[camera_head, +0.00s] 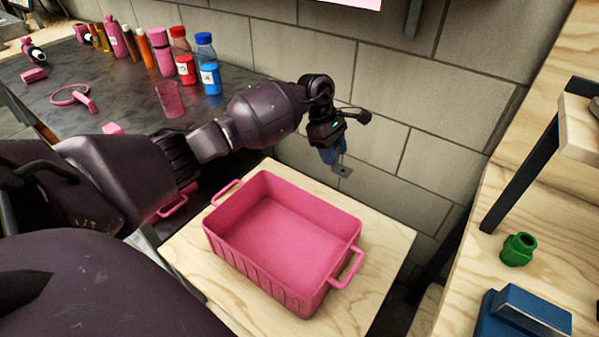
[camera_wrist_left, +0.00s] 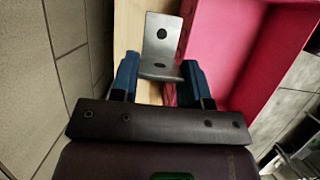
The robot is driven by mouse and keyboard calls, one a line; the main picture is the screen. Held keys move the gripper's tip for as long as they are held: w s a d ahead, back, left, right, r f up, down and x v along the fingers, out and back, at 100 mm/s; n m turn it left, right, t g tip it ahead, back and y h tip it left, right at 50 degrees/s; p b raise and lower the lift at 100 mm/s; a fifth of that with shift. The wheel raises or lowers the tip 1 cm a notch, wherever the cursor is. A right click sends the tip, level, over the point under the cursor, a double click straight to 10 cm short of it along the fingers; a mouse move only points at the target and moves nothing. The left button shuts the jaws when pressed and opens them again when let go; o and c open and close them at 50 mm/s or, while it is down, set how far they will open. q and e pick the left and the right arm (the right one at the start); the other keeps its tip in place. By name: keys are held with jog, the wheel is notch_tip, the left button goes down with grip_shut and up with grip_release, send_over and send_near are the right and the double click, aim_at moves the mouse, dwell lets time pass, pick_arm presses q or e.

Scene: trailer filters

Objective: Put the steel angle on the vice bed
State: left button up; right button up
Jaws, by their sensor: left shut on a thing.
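The steel angle (camera_wrist_left: 161,38) is a grey L-shaped bracket with a dark hole in each leg. My left gripper (camera_wrist_left: 160,72) has its blue fingers shut on it, one on each side. In the head view the left gripper (camera_head: 333,153) hangs above the far edge of the wooden stand, behind the pink crate and near the wall. The angle's grey end (camera_head: 342,170) shows below the fingers; the rest is hidden there. A blue block-like thing (camera_head: 525,314), perhaps the vice, is cut off at the lower right on a wooden bench. Its bed cannot be made out. My right gripper is not in view.
The empty pink crate (camera_head: 285,265) with side handles stands on the wooden stand (camera_head: 385,255). A green fitting (camera_head: 517,249) sits on the wooden bench (camera_head: 475,285) by a dark shelf post (camera_head: 520,175). Bottles stand on a dark table at the back left. A block wall lies behind.

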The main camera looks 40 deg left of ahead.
pick_arm(q)
notch_tip(320, 180, down, 16)
jog(key=b, duration=0.3)
jog(key=shift+r, duration=0.25)
notch_tip(320, 180, down, 4)
jog(key=shift+b, duration=0.55)
jog(key=shift+f, duration=0.25)
jog(key=shift+r, duration=0.15)
jog(key=shift+f, duration=0.25)
jog(key=o, duration=1)
jog(key=shift+r, duration=0.1)
jog(key=shift+c, duration=0.2)
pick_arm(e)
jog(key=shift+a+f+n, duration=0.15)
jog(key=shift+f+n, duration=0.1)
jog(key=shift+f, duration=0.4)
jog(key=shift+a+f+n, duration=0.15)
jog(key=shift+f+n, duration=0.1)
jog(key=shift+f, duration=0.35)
